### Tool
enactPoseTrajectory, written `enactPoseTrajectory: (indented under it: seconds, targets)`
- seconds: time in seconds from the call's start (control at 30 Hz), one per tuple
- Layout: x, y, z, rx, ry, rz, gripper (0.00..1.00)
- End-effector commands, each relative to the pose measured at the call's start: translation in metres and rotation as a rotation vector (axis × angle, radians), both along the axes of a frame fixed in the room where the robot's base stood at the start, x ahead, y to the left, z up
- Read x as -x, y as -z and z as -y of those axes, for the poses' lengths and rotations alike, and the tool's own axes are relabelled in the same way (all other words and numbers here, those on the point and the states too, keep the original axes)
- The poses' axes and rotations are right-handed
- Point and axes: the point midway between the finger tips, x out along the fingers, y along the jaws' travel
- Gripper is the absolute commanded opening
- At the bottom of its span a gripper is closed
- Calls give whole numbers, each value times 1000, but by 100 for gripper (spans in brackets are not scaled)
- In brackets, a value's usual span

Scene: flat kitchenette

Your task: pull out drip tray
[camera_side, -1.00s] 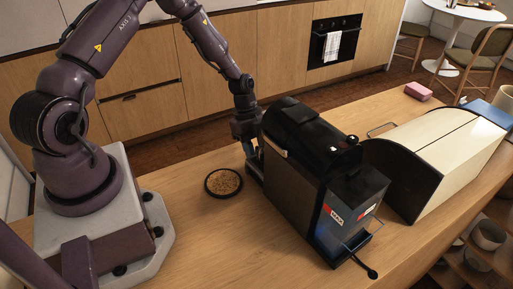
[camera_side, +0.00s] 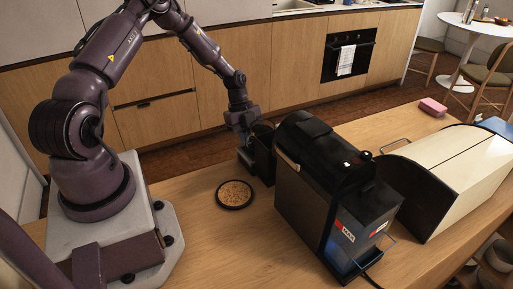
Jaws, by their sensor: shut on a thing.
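The dark coffee machine (camera_side: 338,178) stands on the wooden counter. A black box-shaped part (camera_side: 263,158), which appears to be the drip tray, stands just off the machine's left side, with a narrow gap between them. A small grey piece sits low on its left side. My gripper (camera_side: 245,139) is at this part's upper left edge, pointing down, and is shut on it. The fingertips are small and partly hidden, so the exact grip point is unclear.
A cream and black bread-bin-like box (camera_side: 450,175) stands right of the machine. A pink block (camera_side: 433,107) lies behind it.

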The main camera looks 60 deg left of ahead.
Motion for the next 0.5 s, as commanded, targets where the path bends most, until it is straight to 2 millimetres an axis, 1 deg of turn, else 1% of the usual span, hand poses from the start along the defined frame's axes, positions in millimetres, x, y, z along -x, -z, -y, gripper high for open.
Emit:
enactPoseTrajectory:
  seconds: [0.27, 0.3, 0.4, 0.5]
  targets:
    - [0, -1, -1, -1, 1, 1, 0]
    - [0, -1, -1, -1, 1, 1, 13]
    - [0, 0, -1, -1, 1, 1, 34]
    - [0, 0, -1, -1, 1, 1, 34]
